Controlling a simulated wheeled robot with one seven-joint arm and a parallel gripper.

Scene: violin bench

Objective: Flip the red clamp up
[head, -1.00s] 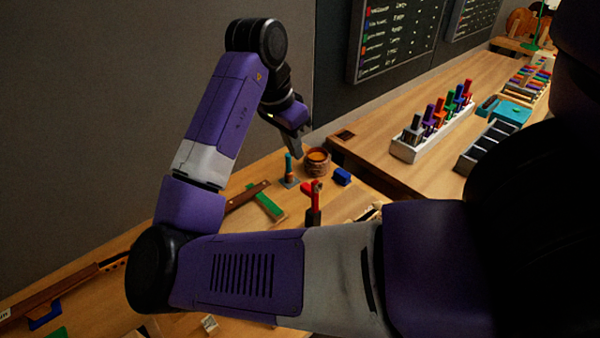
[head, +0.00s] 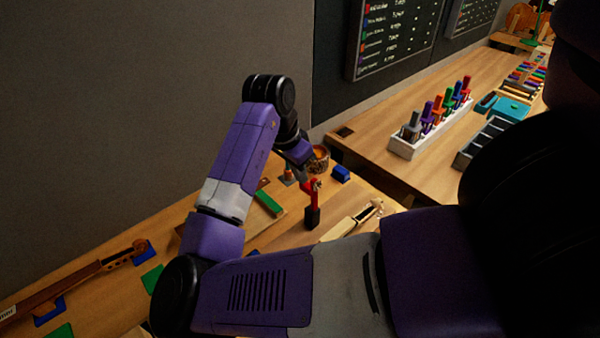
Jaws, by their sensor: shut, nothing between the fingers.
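The red clamp (head: 312,195) stands upright on a small black block (head: 312,217) on the bench, near the middle of the head view. My gripper (head: 304,175) is shut and empty. It points down, close to the top of the red clamp, at its upper left in the picture. I cannot tell whether the fingertips touch it. The far side of the clamp is hidden.
A round wooden pot (head: 319,158) and a blue block (head: 341,174) stand behind the clamp. A green block (head: 268,202) lies to the left. A pale wooden piece (head: 355,220) lies to the right. A rack of coloured clamps (head: 405,148) stands on another bench.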

